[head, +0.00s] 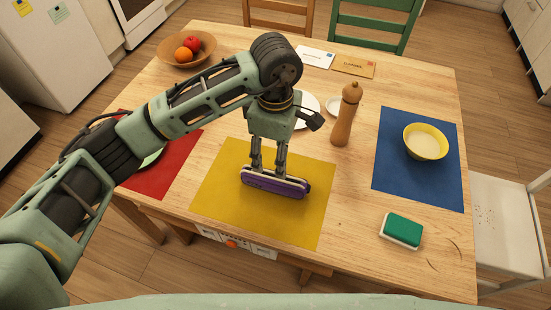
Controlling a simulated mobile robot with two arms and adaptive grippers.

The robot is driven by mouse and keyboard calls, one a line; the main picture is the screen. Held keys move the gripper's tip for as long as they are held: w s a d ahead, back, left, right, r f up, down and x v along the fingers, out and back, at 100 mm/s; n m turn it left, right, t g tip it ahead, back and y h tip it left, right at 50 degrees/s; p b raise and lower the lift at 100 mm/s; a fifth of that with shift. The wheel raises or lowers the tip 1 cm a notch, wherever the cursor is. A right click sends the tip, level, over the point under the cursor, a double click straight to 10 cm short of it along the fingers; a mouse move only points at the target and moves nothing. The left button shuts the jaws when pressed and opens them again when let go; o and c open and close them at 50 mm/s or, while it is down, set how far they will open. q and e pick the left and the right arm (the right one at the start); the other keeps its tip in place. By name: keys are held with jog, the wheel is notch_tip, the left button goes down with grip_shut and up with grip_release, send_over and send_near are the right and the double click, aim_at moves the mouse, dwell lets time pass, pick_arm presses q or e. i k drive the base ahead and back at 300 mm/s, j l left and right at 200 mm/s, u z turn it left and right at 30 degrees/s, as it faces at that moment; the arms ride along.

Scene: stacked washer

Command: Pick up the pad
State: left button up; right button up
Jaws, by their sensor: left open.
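A green-and-white scouring pad (401,231) lies flat on bare wood at the front right of the table. My left gripper (268,173) is well to its left, pointing down over the yellow mat (231,205). Its fingers are open, and their tips are at a long purple case (273,186) with a pale rim, lying on that mat. The tips are partly hidden, so I cannot tell whether they touch the case. My right gripper is not in view.
A wooden pepper mill (345,116) stands right of my left gripper. A yellow bowl (427,142) sits on the blue mat (391,180). A fruit bowl (170,53) and two envelopes (353,66) are at the back. Wood around the pad is clear; a white chair (512,225) is beyond the right edge.

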aim_at(397, 229)
jog(key=z, duration=1.4)
